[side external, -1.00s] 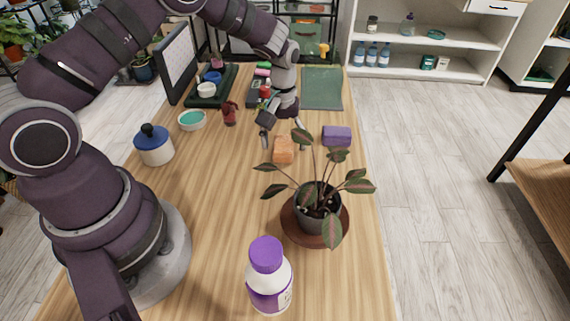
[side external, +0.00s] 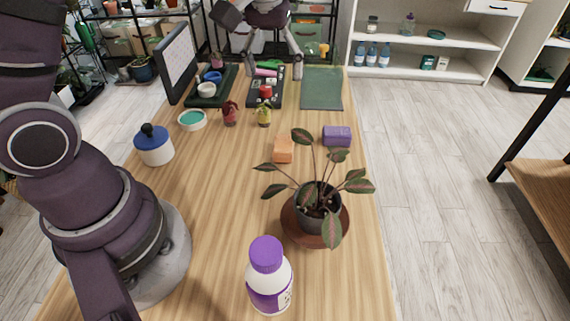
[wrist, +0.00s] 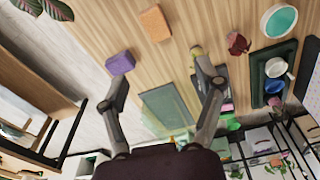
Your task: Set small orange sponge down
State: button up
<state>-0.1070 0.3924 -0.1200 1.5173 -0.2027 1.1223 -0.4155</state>
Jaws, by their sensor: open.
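The small orange sponge (side external: 284,149) lies flat on the wooden table, behind the potted plant and left of a purple sponge (side external: 337,135). In the wrist view the orange sponge (wrist: 155,23) lies on bare wood, clear of both fingers. My gripper (side external: 272,68) is open and empty, raised over the far end of the table. In the wrist view its two fingers (wrist: 160,84) are spread wide with nothing between them in their grip.
A potted plant on a brown saucer (side external: 290,226) and a white bottle with a purple cap (side external: 268,276) stand in front. Small figures (side external: 264,114), a dark tray (side external: 200,99) and a green mat (side external: 322,88) are at the back.

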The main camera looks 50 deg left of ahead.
jog(key=s+d+r+m+t, duration=0.1)
jog(key=s+r+m+t, duration=0.1)
jog(key=s, duration=0.4)
jog(key=s+d+r+m+t, duration=0.1)
jog(key=s+m+t, duration=0.1)
jog(key=s+m, duration=0.2)
jog(key=s, duration=0.3)
jog(key=shift+s+r+m, duration=0.15)
jog(key=shift+r+m, duration=0.2)
jog(key=shift+m, duration=0.05)
